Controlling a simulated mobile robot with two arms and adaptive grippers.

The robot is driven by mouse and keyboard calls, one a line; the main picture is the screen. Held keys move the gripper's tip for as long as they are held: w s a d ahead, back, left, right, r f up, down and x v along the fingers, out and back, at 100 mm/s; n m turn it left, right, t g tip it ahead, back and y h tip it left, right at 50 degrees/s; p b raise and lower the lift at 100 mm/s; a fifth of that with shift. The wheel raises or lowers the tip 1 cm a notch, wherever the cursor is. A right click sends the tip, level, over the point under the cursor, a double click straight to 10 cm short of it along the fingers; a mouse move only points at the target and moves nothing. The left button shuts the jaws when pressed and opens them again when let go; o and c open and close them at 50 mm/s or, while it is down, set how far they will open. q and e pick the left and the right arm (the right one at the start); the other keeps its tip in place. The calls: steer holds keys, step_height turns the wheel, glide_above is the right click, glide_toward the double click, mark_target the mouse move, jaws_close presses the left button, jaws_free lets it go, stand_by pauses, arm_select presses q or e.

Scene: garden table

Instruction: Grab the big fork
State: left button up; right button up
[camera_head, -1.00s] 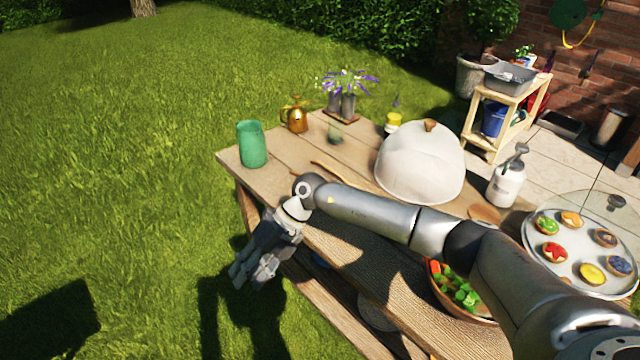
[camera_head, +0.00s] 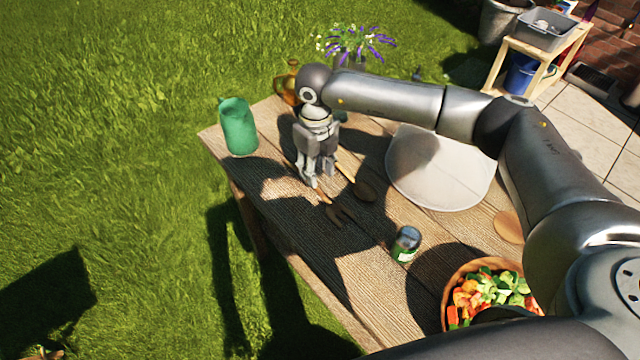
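The big fork (camera_head: 338,211) is brown and wooden. It lies on the garden table with its dark tined head toward the front edge and its handle running up and left. A wooden spoon (camera_head: 365,190) lies beside it on the right. My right gripper (camera_head: 320,181) points down over the fork's handle, with its fingers apart. The fingers hide part of the handle, and I cannot tell whether they touch it. My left gripper is not in view.
A green jug (camera_head: 238,130) stands at the table's left corner. A white dome cover (camera_head: 440,170) is right of the spoon, partly behind my arm. A can (camera_head: 406,244) and a salad bowl (camera_head: 445,305) stand nearer. The front-left planks are clear.

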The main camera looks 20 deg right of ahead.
mark_target(319, 190)
steer(key=f, duration=0.2)
steer(key=f+p, duration=0.1)
steer(key=f, duration=0.1)
steer(key=f+p, duration=0.1)
steer(key=f, duration=0.2)
steer(key=shift+s+d, duration=0.1)
steer(key=shift+d, duration=0.15)
steer(key=shift+f, duration=0.5)
steer(key=shift+r, duration=0.1)
jaws_close()
